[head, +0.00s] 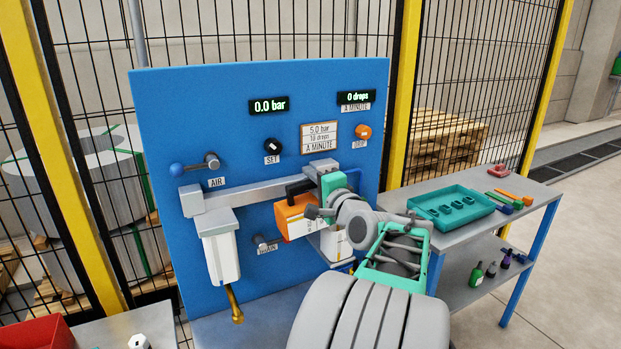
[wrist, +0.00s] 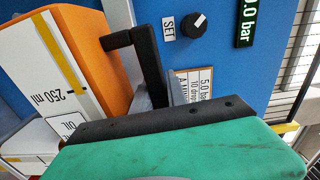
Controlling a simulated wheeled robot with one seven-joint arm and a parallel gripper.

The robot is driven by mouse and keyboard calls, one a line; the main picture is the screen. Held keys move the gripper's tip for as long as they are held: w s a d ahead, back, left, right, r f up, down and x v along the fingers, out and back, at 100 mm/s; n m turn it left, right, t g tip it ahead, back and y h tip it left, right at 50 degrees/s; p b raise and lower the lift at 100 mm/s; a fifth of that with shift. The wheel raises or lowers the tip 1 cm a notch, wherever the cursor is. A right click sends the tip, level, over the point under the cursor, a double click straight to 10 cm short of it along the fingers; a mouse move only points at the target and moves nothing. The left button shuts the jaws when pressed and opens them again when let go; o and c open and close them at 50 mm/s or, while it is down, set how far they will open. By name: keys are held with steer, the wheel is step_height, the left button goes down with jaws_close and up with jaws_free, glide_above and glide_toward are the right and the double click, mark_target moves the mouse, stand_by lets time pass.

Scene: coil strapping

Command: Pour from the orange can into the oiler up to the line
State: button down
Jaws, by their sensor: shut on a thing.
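The orange can (head: 290,221) is in front of the blue panel in the head view, left of my gripper. It looks a little tilted there. The wrist view shows its orange side (wrist: 93,22), a white label marked 250 ml, and its black handle. My gripper (wrist: 160,92) is shut on the handle. The oiler's white bowl (head: 335,244) hangs below the can's right side, partly hidden by my arm. A pale bowl with a yellow line (wrist: 30,158) shows at the lower left of the wrist view. The oil level and any flow cannot be made out.
A white filter bowl (head: 221,255) hangs at the left under the grey pipe, with a brass drain below. The panel (head: 200,110) carries knobs and displays reading 0.0 bar and 0 drops. A side table (head: 455,240) with a green tray (head: 452,207) stands at the right.

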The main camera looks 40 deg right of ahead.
steer(key=shift+s+d+f+m, duration=0.1)
steer(key=shift+d+f+m, duration=0.15)
steer(key=shift+m, duration=0.15)
stand_by(0.3)
steer(key=shift+s+d+r+m+p, duration=0.1)
steer(key=shift+d+m+p, duration=0.3)
steer(key=shift+p, duration=0.45)
stand_by(1.0)
